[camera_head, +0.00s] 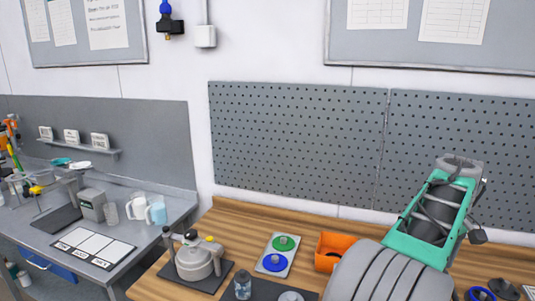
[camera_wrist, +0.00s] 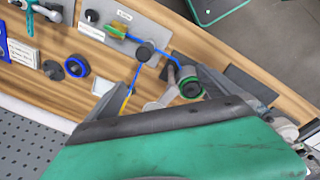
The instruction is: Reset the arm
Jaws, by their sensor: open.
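My arm, teal and grey, rises over the right part of the wooden bench in the head view. I cannot make out its fingertips there. In the wrist view my gripper (camera_wrist: 157,82) shows two dark grey fingers spread apart, with nothing held between them. Beyond the fingers are the bench top and small items, including a dark round-topped part with a green ring (camera_wrist: 191,87). My own green casing covers the lower part of that view.
A small grey lidded vessel (camera_head: 197,259), a plate with green and blue discs (camera_head: 277,255) and an orange bin (camera_head: 332,251) stand on the wooden bench (camera_head: 236,215). Pegboard (camera_head: 296,140) backs it. A grey side bench (camera_head: 172,214) with cups is at left.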

